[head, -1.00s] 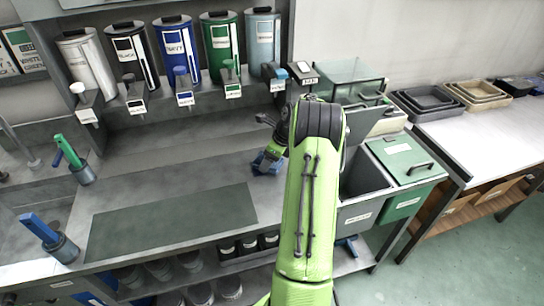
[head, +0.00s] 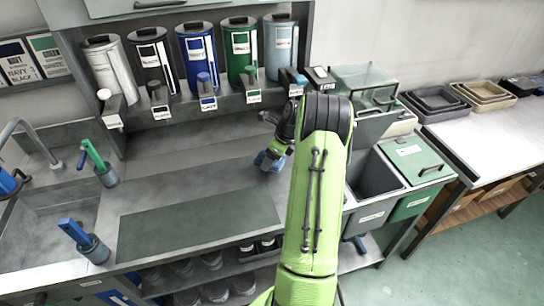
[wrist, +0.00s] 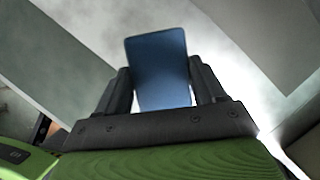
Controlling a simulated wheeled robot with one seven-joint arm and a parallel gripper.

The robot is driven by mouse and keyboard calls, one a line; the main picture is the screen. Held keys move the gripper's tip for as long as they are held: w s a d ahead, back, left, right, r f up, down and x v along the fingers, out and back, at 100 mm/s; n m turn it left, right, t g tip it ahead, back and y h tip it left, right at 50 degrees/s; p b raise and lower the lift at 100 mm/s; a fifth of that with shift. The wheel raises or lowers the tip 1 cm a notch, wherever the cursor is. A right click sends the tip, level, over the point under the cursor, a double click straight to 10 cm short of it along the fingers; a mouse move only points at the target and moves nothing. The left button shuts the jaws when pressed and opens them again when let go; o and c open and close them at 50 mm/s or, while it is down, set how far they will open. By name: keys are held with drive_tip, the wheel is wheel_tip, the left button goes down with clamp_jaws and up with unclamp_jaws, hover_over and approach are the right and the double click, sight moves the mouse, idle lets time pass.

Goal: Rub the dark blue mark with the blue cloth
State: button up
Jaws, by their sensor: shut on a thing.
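My gripper (head: 270,158) is over the back part of the grey bench, right of the middle, partly hidden by my green arm. It is shut on a blue piece, which I take as the blue cloth (head: 264,161). In the wrist view the cloth (wrist: 160,66) is a flat blue block standing out between the two dark fingers of my gripper (wrist: 163,90). The pale bench surface lies beyond it. I cannot make out a dark blue mark in either view. Whether the cloth touches the bench cannot be told.
A dark green mat (head: 200,228) lies at the bench's front. Several labelled canisters (head: 196,58) stand behind. Two cups with handled tools (head: 92,248) (head: 107,176) are at left. An open grey bin (head: 372,216) and a green-lidded bin (head: 416,165) stand right of my arm.

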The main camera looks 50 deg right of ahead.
drive_tip(key=shift+w+r+p, duration=0.1)
drive_tip(key=shift+r+p, duration=1.75)
drive_tip(key=shift+r, duration=0.4)
drive_tip(key=shift+f, duration=0.1)
